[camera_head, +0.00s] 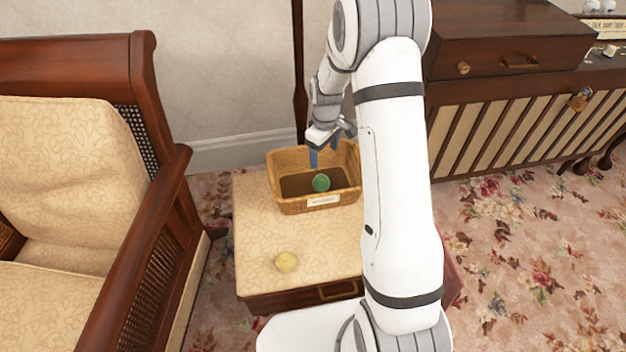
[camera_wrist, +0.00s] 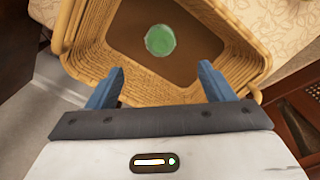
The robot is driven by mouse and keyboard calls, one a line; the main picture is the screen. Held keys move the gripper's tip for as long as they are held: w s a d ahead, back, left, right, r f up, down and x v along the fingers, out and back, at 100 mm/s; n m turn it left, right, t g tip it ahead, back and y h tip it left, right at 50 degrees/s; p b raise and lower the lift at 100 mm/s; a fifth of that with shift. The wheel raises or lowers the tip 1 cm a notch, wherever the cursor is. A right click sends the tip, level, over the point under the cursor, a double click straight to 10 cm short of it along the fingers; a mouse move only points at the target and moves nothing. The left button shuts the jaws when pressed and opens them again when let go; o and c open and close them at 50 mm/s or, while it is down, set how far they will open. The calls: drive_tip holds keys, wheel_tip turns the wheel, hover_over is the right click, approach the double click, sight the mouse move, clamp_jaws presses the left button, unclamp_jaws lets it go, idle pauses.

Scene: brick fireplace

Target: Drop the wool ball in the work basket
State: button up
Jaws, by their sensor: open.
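The work basket (camera_head: 290,203) is a tan wicker box with a small label on its front, standing at the back of the cushioned stool. A green ball (camera_head: 321,183) shows inside it, and the wrist view shows the ball (camera_wrist: 160,40) on the basket's brown bottom. My gripper (camera_head: 325,158) is over the back part of the basket, pointing down. In the wrist view its two blue fingers (camera_wrist: 160,88) are wide apart with nothing between them, and the green ball is clear of them.
A wooden armchair (camera_head: 150,230) stands close on the left. A dark wooden cabinet (camera_head: 500,125) stands at the right. The wall is behind the basket.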

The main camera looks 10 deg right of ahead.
wheel_tip(320, 180, up, 6)
drive_tip(key=p, duration=0.1)
idle(0.4)
